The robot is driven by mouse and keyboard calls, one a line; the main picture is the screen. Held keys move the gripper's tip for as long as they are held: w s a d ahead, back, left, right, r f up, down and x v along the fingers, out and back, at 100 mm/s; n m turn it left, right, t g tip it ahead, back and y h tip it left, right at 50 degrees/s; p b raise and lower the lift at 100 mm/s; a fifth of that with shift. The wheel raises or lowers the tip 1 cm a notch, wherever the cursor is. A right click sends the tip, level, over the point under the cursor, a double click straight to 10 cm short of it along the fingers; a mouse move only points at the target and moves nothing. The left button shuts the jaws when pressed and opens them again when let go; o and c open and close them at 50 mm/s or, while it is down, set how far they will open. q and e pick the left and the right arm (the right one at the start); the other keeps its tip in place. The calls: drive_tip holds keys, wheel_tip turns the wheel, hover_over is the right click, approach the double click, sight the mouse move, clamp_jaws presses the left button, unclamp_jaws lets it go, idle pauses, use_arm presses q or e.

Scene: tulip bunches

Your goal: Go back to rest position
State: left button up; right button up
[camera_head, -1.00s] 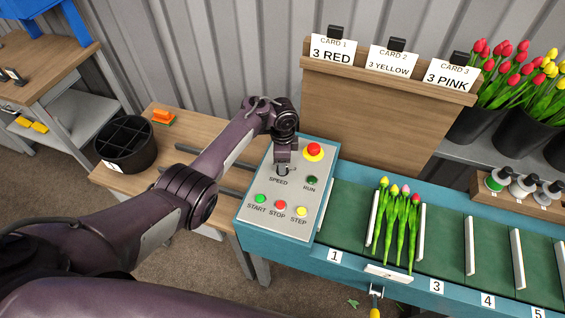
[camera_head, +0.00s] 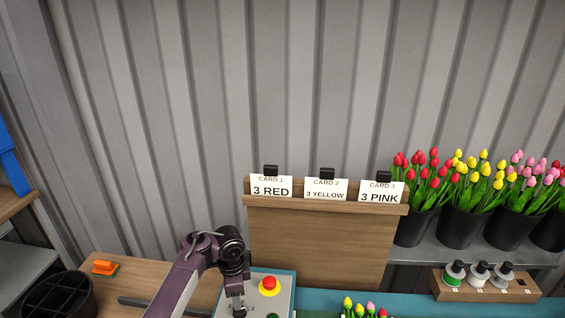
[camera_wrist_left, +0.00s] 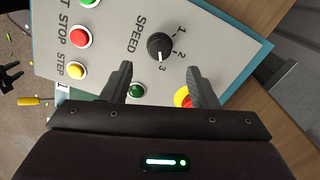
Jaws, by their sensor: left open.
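My left gripper (camera_head: 238,305) is over the control panel (camera_head: 283,291) at the bottom of the head view. In the left wrist view my left gripper (camera_wrist_left: 162,82) has its two fingers apart and empty above the panel. The speed knob (camera_wrist_left: 159,46) is beyond the fingertips, with its white mark toward 3. The red stop button (camera_wrist_left: 81,37) and yellow step button (camera_wrist_left: 77,70) also show.
A wooden board (camera_head: 320,246) with three cards stands behind the panel. Black buckets of tulips (camera_head: 461,227) stand at the right, with a bottle rack (camera_head: 484,289) before them. A black divided bin (camera_head: 58,298) is at the left. Tulip heads (camera_head: 363,309) show at the bottom edge.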

use_arm(q)
drive_tip(key=s+f+n, duration=0.2)
drive_tip(key=s, duration=0.1)
drive_tip(key=s+a+f+n, duration=0.1)
drive_tip(key=s, duration=0.1)
drive_tip(key=shift+t, duration=0.4)
drive_tip(key=s+n, duration=0.1)
drive_tip(key=s, duration=0.2)
drive_tip(key=s+r+n, duration=0.1)
drive_tip(key=s, duration=0.1)
drive_tip(key=s+n+t, duration=0.1)
drive_tip(key=s, duration=0.2)
drive_tip(key=shift+s+a+r+n+y, duration=0.2)
drive_tip(key=shift+s+a+n+y, duration=0.1)
drive_tip(key=shift+a+n, duration=0.1)
drive_tip(key=s+r+n+t, duration=0.2)
drive_tip(key=s+r+n, duration=0.4)
drive_tip(key=s+r, duration=0.7)
drive_tip(key=s+f+g+b, duration=0.25)
drive_tip(key=f+b, duration=0.45)
drive_tip(key=f, duration=3.1)
drive_tip(key=s+a+f+b, duration=0.2)
drive_tip(key=s+f, duration=0.8)
drive_tip(key=f, duration=0.2)
drive_tip(key=s+a+f+b, duration=0.2)
drive_tip(key=s+f+b, duration=0.1)
drive_tip(key=s+f, duration=0.8)
drive_tip(key=shift+f+m, duration=0.3)
drive_tip(key=shift+f, duration=0.5)
drive_tip(key=shift+g, duration=0.25)
